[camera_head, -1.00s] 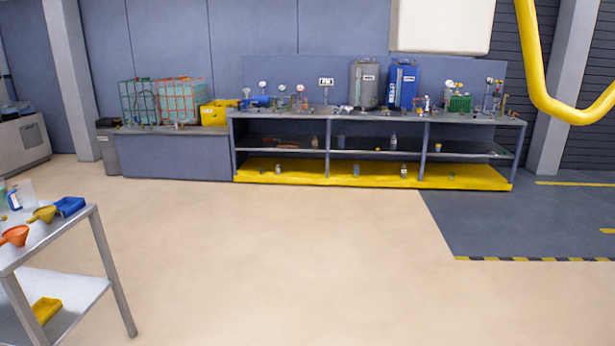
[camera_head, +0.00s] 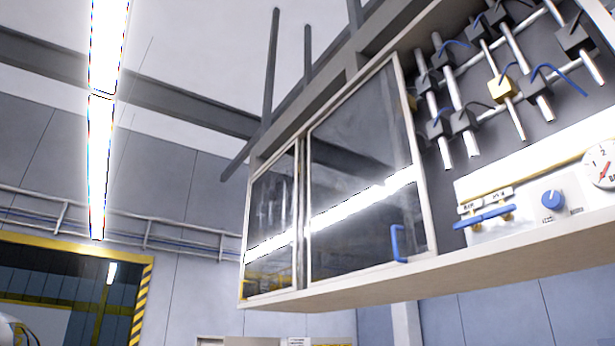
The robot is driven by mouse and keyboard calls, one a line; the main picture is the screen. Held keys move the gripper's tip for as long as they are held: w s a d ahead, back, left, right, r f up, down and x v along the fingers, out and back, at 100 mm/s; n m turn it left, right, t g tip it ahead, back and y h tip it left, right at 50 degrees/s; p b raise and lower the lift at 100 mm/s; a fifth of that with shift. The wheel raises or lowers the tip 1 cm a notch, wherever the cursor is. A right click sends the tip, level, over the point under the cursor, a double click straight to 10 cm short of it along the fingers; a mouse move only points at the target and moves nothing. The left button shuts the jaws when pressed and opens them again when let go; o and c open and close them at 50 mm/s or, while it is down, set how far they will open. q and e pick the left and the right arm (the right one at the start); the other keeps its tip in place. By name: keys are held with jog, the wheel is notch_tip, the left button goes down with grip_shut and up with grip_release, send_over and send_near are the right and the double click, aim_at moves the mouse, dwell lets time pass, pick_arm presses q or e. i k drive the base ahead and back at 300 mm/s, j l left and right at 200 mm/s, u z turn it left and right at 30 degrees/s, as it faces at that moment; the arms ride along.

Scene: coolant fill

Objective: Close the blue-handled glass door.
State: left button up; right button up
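The blue-handled glass door (camera_head: 355,160) is a pale-framed pane in the front of a high cabinet, seen from below. Its blue handle (camera_head: 398,243) is at the lower right of the pane. Another framed glass pane (camera_head: 270,220) is on its left, with a narrow gap or dark strip between the two frames. Bright ceiling light reflects across both panes. To the right of the door, a dark panel with pipes and valves shows without glass in front. I cannot tell whether the door slides or swings. Neither gripper is in view.
Metal pipes with blue-levered valves (camera_head: 505,88) fill the dark panel. Below it are blue levers (camera_head: 484,216), a blue knob (camera_head: 552,199) and a round gauge (camera_head: 601,165). A light ledge (camera_head: 450,275) runs under the cabinet. A yellow-edged opening (camera_head: 70,290) is at lower left.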

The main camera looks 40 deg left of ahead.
aim_at(432, 252)
jog(key=k+u, duration=0.2)
jog(key=u, duration=0.2)
jog(key=k+u, duration=0.2)
jog(key=u, duration=0.25)
jog(key=i+j+z, duration=0.1)
jog(key=z, duration=0.3)
jog(key=j+z, duration=0.15)
jog(key=z, duration=0.2)
jog(key=i+j+z, duration=0.2)
jog(key=j, duration=0.2)
jog(key=i+j+z, duration=0.2)
jog(key=j, duration=0.25)
jog(key=j+z, duration=0.25)
jog(key=j, duration=0.2)
jog(key=i+j, duration=0.1)
jog(key=j, duration=1.25)
jog(key=i+z, duration=0.05)
